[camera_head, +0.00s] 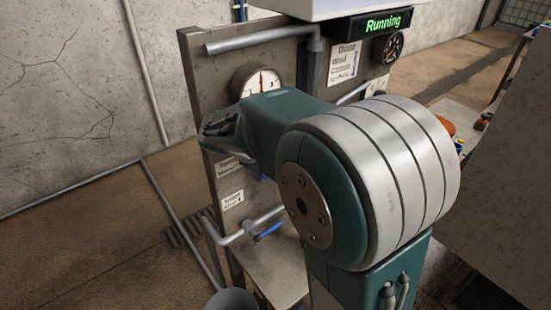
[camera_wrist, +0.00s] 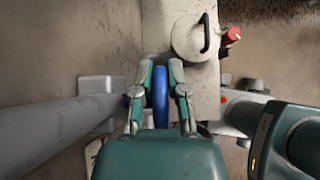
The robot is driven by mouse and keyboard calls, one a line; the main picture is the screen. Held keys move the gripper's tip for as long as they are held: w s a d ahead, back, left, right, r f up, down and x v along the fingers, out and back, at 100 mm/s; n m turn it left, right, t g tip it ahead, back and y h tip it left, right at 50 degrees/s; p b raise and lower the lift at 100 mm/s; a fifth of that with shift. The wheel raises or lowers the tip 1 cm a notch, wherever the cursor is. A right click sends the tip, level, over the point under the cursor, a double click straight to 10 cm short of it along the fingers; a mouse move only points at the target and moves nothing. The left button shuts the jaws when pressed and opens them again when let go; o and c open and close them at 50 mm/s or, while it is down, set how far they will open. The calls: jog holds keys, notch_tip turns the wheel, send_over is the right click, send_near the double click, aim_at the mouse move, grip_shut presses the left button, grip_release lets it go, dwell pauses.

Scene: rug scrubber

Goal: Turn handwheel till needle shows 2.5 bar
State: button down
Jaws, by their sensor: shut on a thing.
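In the wrist view my gripper (camera_wrist: 161,68) has its two green fingers closed on a blue handwheel (camera_wrist: 160,97), which shows nearly edge-on between them. In the head view my arm hides most of the handwheel and my fingers. The round white pressure gauge (camera_head: 258,81) is on the grey panel, just beyond my forearm. Its needle points about straight up; its lower part is covered by my arm, and the figures are too small to read.
A black wheel (camera_head: 393,47) sits at the panel's upper right, under a green "Running" sign (camera_head: 383,23). A blue lever (camera_head: 268,230) is on a lower pipe. In the wrist view a thick grey pipe (camera_wrist: 60,128) runs left, and a red knob (camera_wrist: 231,35) is at upper right.

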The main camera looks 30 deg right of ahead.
jog(key=shift+w+y, duration=0.1)
jog(key=shift+y, duration=0.4)
jog(key=c, duration=0.7)
grip_release()
jog(key=shift+o, duration=0.2)
jog(key=v, duration=1.2)
jog(key=shift+w, duration=0.2)
